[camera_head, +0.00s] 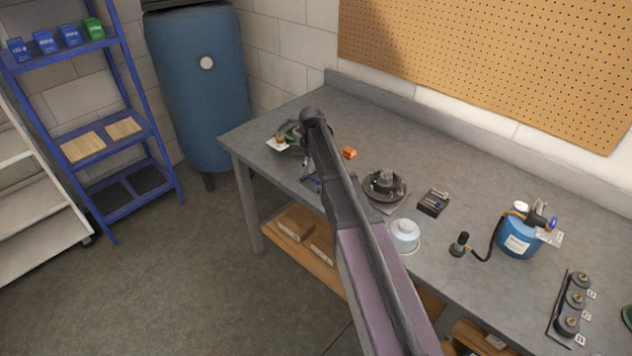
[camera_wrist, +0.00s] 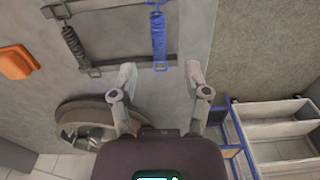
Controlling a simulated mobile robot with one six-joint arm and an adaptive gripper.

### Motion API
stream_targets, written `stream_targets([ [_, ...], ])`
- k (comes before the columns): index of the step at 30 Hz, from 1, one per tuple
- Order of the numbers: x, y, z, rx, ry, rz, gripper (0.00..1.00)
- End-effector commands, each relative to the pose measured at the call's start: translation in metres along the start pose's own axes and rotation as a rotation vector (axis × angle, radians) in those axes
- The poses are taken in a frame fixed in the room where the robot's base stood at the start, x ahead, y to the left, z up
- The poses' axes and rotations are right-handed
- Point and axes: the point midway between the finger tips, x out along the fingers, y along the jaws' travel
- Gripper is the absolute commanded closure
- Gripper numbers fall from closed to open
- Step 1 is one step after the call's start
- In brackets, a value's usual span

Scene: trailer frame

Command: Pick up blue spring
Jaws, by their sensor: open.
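The blue spring (camera_wrist: 158,36) shows in the wrist view, a coil running up and down the picture with a hook at its lower end, lying across dark bars on the grey bench top. My gripper (camera_wrist: 160,75) is open and empty, with one fingertip on each side of the line of the spring's lower hook. The spring is not between the fingers. A black spring (camera_wrist: 74,44) lies to its left. In the head view my arm covers part of this area, and I cannot clearly make out the spring or the fingers.
An orange block (camera_head: 349,153) and a round drum part (camera_head: 385,188) stand on the workbench (camera_head: 440,165). A white lidded container (camera_head: 404,236), a small dark tray (camera_head: 432,203) and a blue canister (camera_head: 518,238) are farther right. A blue shelf (camera_head: 110,130) stands left of the bench.

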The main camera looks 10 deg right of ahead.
Motion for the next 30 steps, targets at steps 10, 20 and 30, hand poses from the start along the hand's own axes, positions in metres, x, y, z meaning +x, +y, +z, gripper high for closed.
stream_targets([
  [10,0.031,0.002,0.002,-0.001,0.000,0.000,0.39],
  [20,0.044,0.002,0.002,0.000,0.000,0.000,0.39],
  [30,0.043,0.002,0.002,0.000,0.000,0.000,0.39],
])
